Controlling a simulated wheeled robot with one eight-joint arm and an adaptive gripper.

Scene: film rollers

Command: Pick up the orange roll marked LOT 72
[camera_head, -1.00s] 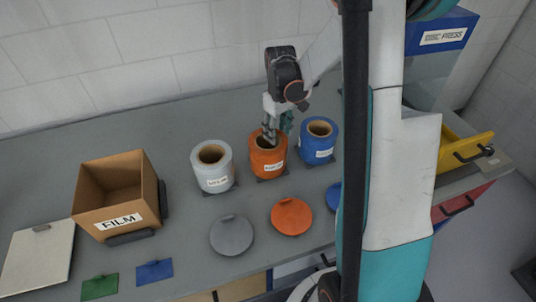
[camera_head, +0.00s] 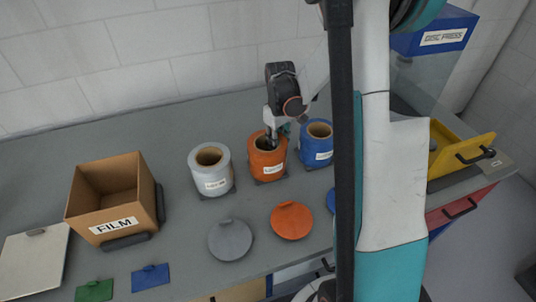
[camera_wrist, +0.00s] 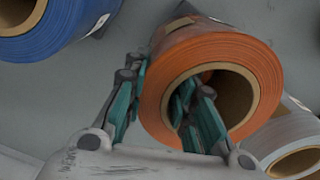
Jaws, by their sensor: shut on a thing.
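The orange roll (camera_head: 266,160) stands upright on the bench between a white roll (camera_head: 212,172) and a blue roll (camera_head: 317,146). Its white label faces the front, but the print is too small to read. My gripper (camera_head: 270,136) is at the roll's top. In the wrist view the orange roll (camera_wrist: 222,52) has one finger of my gripper (camera_wrist: 155,108) inside its brown core and the other outside its wall. The jaws are shut on the wall between them. The roll's base is not clearly seen in the wrist view.
An open cardboard box (camera_head: 110,195) marked FILM stands at the left. Flat grey (camera_head: 230,240) and orange (camera_head: 291,220) discs lie in front of the rolls. Green (camera_head: 94,291) and blue (camera_head: 151,277) cards lie near the front edge. A yellow drawer or bin (camera_head: 462,150) is at the right.

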